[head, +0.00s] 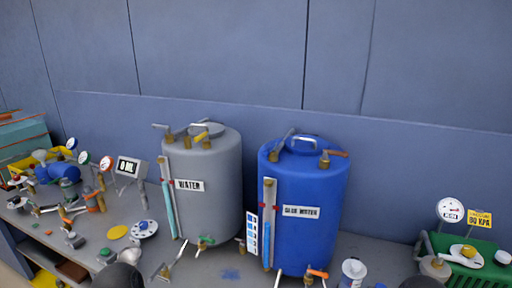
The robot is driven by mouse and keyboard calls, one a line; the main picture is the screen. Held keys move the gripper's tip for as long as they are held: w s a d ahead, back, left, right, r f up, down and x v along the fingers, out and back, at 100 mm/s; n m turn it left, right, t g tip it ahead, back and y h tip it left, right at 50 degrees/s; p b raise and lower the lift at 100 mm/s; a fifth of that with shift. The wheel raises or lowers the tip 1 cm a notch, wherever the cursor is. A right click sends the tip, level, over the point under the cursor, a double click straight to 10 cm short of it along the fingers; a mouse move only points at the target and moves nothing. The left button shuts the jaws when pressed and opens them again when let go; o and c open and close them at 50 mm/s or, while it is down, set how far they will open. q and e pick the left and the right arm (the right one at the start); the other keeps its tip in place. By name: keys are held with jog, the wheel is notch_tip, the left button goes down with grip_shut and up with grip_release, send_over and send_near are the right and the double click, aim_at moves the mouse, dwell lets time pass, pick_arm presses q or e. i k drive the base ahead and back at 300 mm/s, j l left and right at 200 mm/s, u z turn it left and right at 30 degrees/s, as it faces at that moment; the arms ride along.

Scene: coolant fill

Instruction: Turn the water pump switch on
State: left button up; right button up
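I cannot make out for certain which part is the water pump switch. A grey tank (210,215) labelled WATER stands upright on the bench, with a sight tube (168,208) on its left side. Left of it are a white dial plate with a blue centre (144,228), a small box with a green top (105,255) and a small grey box (75,240). A display reading 0 ML (128,167) stands behind them. Two dark rounded parts, likely my own arms, show at the bottom edge. I see no gripper fingers.
A green unit (482,262) with a gauge (450,210) is at the far right. Valves and gauges crowd the left end. The bench (385,255) has some bare room between the blue tank and green unit.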

aim_at(17, 199)
jog(key=j+u, duration=0.1)
jog(key=u, duration=0.35)
jog(key=i+j+u, duration=0.15)
jog(key=j+u, duration=0.15)
jog(key=j, duration=0.2)
jog(key=i+j+u, duration=0.3)
jog(key=j, duration=0.15)
jog(key=i+j+u, duration=0.3)
jog(key=i+j, duration=0.25)
jog(key=j, duration=0.15)
jog(key=i+j, duration=0.2)
jog(key=j, duration=0.15)
jog(key=i+j, duration=0.25)
jog(key=j, duration=0.15)
jog(key=u, duration=0.05)
